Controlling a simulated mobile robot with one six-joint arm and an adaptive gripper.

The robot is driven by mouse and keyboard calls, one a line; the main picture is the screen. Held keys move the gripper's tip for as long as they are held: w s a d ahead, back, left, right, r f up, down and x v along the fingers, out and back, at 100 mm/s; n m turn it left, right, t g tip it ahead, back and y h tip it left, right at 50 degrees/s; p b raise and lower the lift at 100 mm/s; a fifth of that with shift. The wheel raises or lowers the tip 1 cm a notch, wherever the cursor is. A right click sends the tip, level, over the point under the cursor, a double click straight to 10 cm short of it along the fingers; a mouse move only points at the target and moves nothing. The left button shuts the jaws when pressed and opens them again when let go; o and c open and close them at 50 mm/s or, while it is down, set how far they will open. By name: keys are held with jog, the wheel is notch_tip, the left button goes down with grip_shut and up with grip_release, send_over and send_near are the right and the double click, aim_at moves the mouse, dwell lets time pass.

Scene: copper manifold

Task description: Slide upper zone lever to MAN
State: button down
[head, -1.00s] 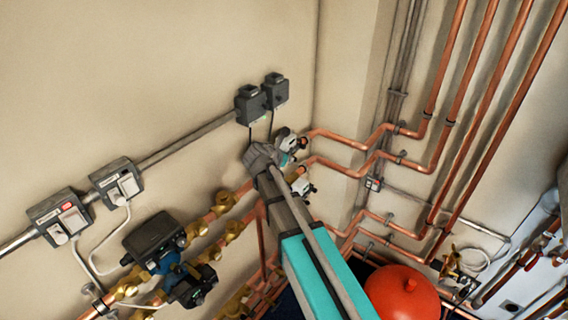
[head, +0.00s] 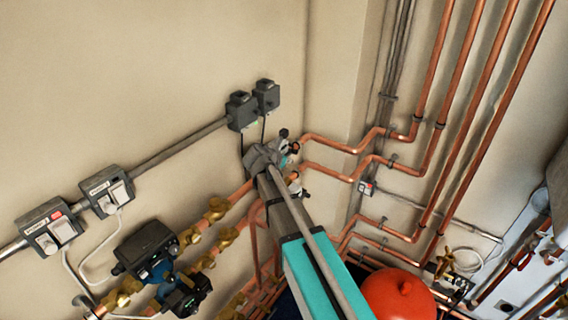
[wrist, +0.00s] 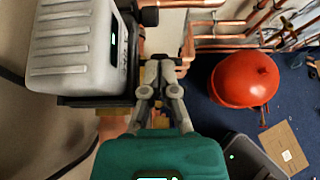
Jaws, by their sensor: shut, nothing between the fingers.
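My arm partly covers both. In the wrist view a large ribbed grey-white valve head (wrist: 75,50) on a dark base fills the upper left; which of the two it is I cannot tell. A black knob (wrist: 149,16), apparently its lever, sticks out at its right end. My gripper (wrist: 162,68) is shut and empty, just right of the valve head and below the knob in the picture, apparently apart from the knob. Its fingertips are hidden in the head view.
Copper pipes (head: 345,148) run close behind and right of the valves. A red vessel (head: 398,295) stands below right. Dark grey boxes (head: 242,110) are on the wall above, and a pump (head: 150,245) is at lower left. A cardboard piece (wrist: 283,150) lies on the blue floor.

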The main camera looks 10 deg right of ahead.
jog(key=shift+r, duration=0.1)
dwell(0.3)
jog(key=p+v, duration=0.7)
jog(key=v, duration=0.7)
jog(key=shift+p, duration=0.4)
